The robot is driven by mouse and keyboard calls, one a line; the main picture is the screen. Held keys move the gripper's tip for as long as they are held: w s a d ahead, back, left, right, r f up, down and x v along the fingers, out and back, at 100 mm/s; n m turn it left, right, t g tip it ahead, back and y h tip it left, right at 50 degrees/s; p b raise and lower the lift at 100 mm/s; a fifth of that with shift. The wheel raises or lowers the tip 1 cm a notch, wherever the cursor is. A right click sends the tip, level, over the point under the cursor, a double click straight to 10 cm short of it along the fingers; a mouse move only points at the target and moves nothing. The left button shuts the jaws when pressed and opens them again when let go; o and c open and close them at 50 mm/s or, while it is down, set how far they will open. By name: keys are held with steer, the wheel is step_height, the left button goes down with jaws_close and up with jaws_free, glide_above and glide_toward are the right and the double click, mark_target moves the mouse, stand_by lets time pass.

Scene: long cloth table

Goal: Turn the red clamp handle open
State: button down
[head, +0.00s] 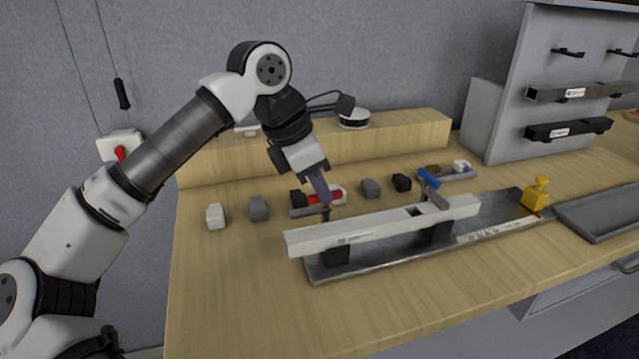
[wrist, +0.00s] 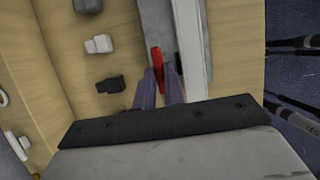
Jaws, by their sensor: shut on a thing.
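The red clamp handle (head: 313,199) shows in the head view behind the left end of a long pale bar, partly hidden by my gripper. My gripper (head: 325,198) points down at it with its purple-grey fingers. In the wrist view the red handle (wrist: 157,60) stands out from between the fingertips (wrist: 160,86), and the fingers are shut on it. The rest of the clamp is mostly hidden by the fingers and the bar.
The pale bar (head: 365,232) lies on dark supports over a metal plate (head: 380,262). A blue handle (head: 429,178) is at its right part. A yellow knobbed piece (head: 536,195) and a grey tray (head: 600,212) are right. The table's front is clear.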

stand_by(0.3)
steer(key=c, duration=1.5)
jaws_free()
steer(key=shift+r, duration=0.1)
steer(key=v, duration=1.3)
steer(key=shift+a+r, duration=0.2)
steer(key=shift+r, duration=0.1)
